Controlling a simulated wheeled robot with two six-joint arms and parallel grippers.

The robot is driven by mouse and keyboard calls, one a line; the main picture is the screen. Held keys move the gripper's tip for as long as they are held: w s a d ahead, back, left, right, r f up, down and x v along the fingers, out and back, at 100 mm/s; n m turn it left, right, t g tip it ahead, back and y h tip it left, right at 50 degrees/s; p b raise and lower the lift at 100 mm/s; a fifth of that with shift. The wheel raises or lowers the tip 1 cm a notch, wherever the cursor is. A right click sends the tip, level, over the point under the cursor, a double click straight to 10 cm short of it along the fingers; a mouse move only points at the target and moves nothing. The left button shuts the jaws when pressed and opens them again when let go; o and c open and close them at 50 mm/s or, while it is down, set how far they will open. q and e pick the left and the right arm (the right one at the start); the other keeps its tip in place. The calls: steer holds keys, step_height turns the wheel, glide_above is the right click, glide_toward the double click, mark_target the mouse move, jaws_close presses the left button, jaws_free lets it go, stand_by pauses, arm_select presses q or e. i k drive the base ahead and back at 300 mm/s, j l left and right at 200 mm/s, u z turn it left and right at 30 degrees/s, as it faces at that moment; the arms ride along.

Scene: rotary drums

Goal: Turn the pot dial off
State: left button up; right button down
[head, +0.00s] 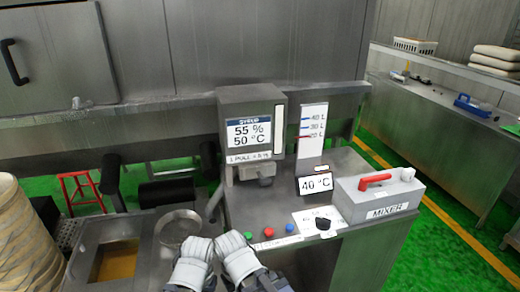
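A black dial (323,224) sits on a white label plate (309,229) on the steel counter in the head view. The print on the plate is too small to read, and I cannot tell the dial's setting. My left gripper (198,246) and my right gripper (233,243) are side by side at the bottom centre, left of the dial and apart from it. Both look white and bulky. I cannot make out the gap between the fingers of either one. I see nothing held in them.
A syrup dispenser (252,133), a 40 °C display (316,184) and a mixer box (380,197) with a red lever stand on the counter. Green, red and blue buttons line its front. A round metal pan (178,226) lies left of my grippers.

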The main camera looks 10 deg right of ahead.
mark_target(323, 224)
steer(key=i+l+z, duration=0.15)
steer(key=l+z, duration=0.2)
steer(key=i+l+z, duration=0.15)
steer(key=l+z, duration=0.2)
steer(key=i+l+z, duration=0.35)
steer(key=k+l, duration=0.05)
steer(key=k, duration=0.05)
